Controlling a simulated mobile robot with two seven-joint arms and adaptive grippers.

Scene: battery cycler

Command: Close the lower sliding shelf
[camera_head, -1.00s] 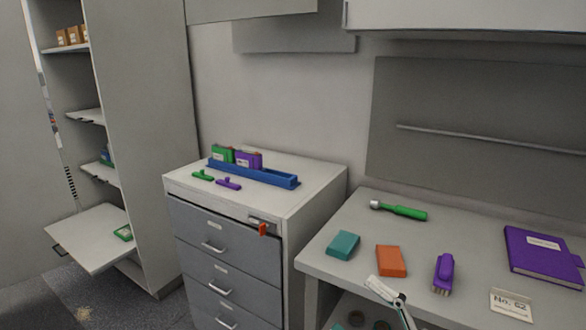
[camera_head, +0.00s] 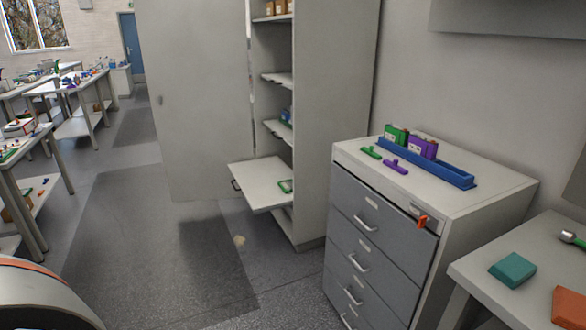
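The lower sliding shelf (camera_head: 262,181) is a white board pulled out to the front of the tall grey cabinet (camera_head: 338,110). It has a dark handle (camera_head: 236,184) on its left front edge. A green item (camera_head: 286,187) lies on the shelf near its right side. The cabinet door (camera_head: 196,100) stands open on the left. Neither of my grippers is in view now. A curved white part with an orange stripe at the lower left looks like mine.
A grey drawer cabinet (camera_head: 378,240) stands right of the shelf, with a blue tray (camera_head: 428,164) on top. A workbench (camera_head: 530,298) is at the lower right. Free floor (camera_head: 165,235) lies in front of the shelf. Several tables stand at the far left.

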